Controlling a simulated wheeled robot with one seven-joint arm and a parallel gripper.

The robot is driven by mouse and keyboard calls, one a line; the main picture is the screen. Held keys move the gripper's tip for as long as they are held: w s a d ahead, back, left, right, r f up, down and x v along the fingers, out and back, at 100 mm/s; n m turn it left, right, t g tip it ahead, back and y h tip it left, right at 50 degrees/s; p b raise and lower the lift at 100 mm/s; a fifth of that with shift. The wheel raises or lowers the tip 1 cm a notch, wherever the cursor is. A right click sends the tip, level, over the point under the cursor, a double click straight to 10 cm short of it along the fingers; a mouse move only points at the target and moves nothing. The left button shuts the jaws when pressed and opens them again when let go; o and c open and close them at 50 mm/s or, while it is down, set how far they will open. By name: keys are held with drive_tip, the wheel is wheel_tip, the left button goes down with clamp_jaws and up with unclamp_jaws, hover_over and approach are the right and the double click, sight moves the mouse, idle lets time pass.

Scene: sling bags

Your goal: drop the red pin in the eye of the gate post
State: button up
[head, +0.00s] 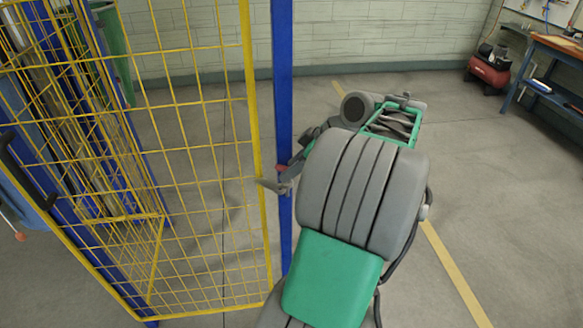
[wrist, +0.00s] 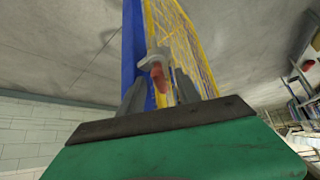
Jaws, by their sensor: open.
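The red pin (head: 281,168) shows as a small red end beside the blue gate post (head: 283,90), just above a grey metal eye (head: 274,186). In the wrist view the red pin (wrist: 159,77) lines up with the grey eye (wrist: 154,58) and touches or enters it; how deep its shank sits is hidden. My gripper (head: 290,172) is at the post, partly hidden by my arm. In the wrist view my gripper (wrist: 161,88) has its two grey fingers apart, one on each side of the red pin, with gaps showing.
A yellow mesh gate (head: 200,130) stands left of the post, with more mesh and a black handle (head: 25,175) at far left. A green bin (head: 115,50) is behind it. A red compressor (head: 489,70) and workbench (head: 560,45) are far right.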

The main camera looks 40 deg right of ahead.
drive_tip(key=p+v, duration=0.1)
drive_tip(key=v, duration=0.6)
drive_tip(key=shift+s+r, duration=0.15)
drive_tip(key=shift+r, duration=0.05)
